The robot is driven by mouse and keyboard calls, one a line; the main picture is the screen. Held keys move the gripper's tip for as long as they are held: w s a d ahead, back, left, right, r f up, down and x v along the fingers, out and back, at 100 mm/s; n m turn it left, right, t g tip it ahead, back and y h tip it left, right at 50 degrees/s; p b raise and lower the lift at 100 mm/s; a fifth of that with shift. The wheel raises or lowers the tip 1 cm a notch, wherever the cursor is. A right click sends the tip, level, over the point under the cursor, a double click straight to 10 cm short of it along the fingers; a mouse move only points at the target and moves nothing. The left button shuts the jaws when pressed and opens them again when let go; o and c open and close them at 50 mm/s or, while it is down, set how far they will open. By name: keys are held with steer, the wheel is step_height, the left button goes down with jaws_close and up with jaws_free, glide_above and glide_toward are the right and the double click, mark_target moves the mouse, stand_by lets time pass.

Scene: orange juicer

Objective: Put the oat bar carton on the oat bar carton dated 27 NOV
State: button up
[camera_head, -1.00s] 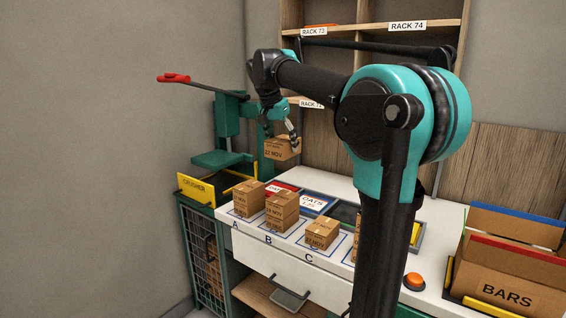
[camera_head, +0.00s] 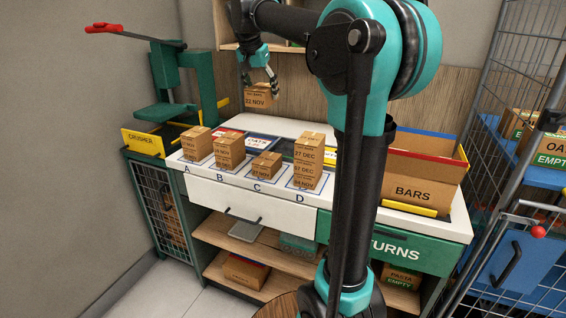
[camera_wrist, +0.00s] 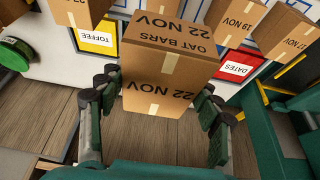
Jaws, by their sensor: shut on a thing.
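My gripper (camera_head: 259,80) is shut on an oat bar carton (camera_head: 257,98) dated 22 NOV and holds it in the air above the back of the counter. Square B has a stack (camera_head: 230,153), whose top carton (camera_wrist: 236,20) reads 19 NOV. The carton (camera_head: 197,144) on A appears to read 17 NOV (camera_wrist: 290,32).
A taller stack (camera_head: 308,160) with 27 DEC on top stands on square D. Behind the squares are labelled bins, including toffee (camera_wrist: 96,38) and dates (camera_wrist: 236,68). A wire cage trolley (camera_head: 510,60) stands far right.

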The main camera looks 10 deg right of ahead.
steer(key=f, duration=1)
steer(key=d+f, duration=0.1)
steer(key=f, duration=0.4)
steer(key=shift+s+f, duration=0.2)
steer(key=shift+s, duration=0.05)
steer(key=shift+f, duration=2.45)
steer(key=shift+f, duration=0.1)
steer(key=o, duration=1.3)
steer(key=v, duration=1.2)
